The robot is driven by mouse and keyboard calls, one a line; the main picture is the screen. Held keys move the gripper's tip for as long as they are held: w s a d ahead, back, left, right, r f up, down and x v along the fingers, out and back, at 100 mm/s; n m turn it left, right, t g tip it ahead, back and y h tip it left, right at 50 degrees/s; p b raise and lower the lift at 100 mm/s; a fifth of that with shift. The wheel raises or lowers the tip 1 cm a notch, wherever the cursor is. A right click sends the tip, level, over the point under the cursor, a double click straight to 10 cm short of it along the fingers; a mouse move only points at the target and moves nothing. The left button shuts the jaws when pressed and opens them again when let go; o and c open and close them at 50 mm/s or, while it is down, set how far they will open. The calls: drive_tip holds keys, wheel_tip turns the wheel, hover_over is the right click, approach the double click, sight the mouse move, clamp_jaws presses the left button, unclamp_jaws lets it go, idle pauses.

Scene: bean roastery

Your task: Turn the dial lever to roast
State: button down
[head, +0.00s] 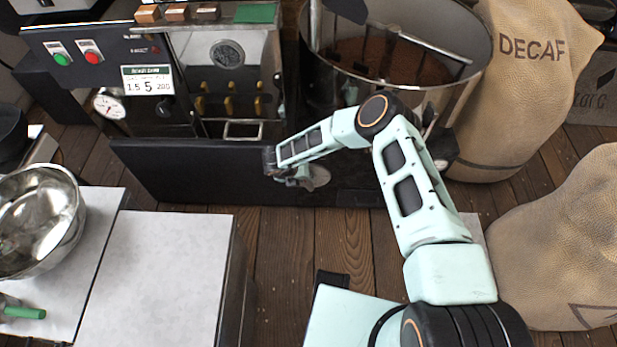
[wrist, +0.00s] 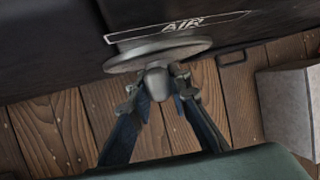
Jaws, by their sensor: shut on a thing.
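A round grey metal dial (wrist: 150,56) is mounted on the black front of the machine, and it also shows in the head view (head: 319,177). Its stubby grey lever (wrist: 157,84) sticks out toward the wrist camera. My gripper (wrist: 160,92) is shut on the lever, one finger on each side. In the head view my gripper (head: 292,178) is at the low black panel, beside the dial, partly hidden by my arm. A white outlined label reading AIR (wrist: 184,25) is just above the dial. No word "roast" can be read near it.
The roaster's cooling drum (head: 400,50) stands behind my arm. A decaf sack (head: 535,90) and another sack (head: 565,230) are at the right. A white-topped table (head: 160,280) and a metal bowl (head: 38,220) are at the left. Wooden floor (head: 290,250) lies open between.

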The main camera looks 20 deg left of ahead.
drive_tip(key=shift+s+a+f+t+h+b, duration=0.15)
drive_tip(key=shift+a+f+t+h+b, duration=0.3)
drive_tip(key=shift+h+b, duration=0.45)
drive_tip(key=shift+a+r+n+h+b, duration=0.15)
drive_tip(key=shift+n+h+b, duration=0.15)
drive_tip(key=shift+b, duration=0.2)
drive_tip(key=c, duration=1.8)
unclamp_jaws()
drive_tip(key=v, duration=1.2)
